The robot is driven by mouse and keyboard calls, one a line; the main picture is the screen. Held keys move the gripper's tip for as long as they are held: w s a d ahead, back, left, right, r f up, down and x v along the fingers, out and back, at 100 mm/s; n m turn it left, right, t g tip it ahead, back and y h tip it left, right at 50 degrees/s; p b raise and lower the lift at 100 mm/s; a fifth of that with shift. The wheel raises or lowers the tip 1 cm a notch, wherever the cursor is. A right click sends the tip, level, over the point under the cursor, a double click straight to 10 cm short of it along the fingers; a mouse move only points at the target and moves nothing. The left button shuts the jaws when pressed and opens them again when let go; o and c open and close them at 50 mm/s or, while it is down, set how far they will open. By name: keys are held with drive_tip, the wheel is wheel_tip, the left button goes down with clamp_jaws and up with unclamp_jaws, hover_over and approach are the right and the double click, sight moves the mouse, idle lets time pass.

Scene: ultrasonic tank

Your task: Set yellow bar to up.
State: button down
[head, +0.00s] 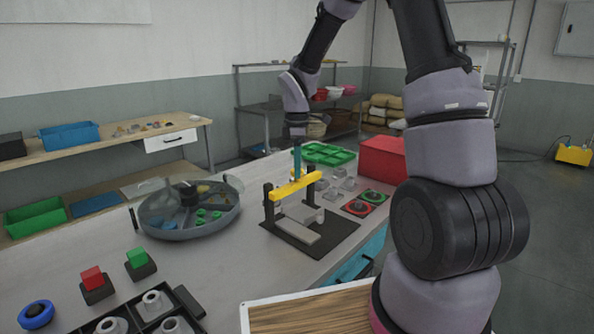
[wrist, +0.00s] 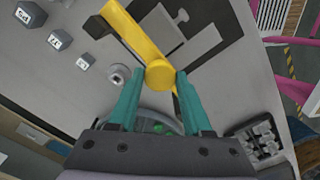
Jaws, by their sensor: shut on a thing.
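The yellow bar (head: 284,190) lies nearly level across two black posts on a dark base plate (head: 340,236), its right end a little higher in the head view. My gripper (head: 296,176) comes down from above, and its teal fingers meet the bar near its middle. The fingers are shut on the bar. The fingers hide part of the bar in the head view.
A round grey tank (head: 188,222) stands left of the base plate. A green tray (head: 328,153) and a red box (head: 382,157) are behind it. A black rack (head: 150,318) and coloured blocks occupy the front left.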

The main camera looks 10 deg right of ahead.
drive_tip(key=shift+c, duration=1.7)
unclamp_jaws()
drive_tip(key=shift+r, duration=0.3)
drive_tip(key=shift+f, duration=0.1)
wheel_tip(320, 180, up, 11)
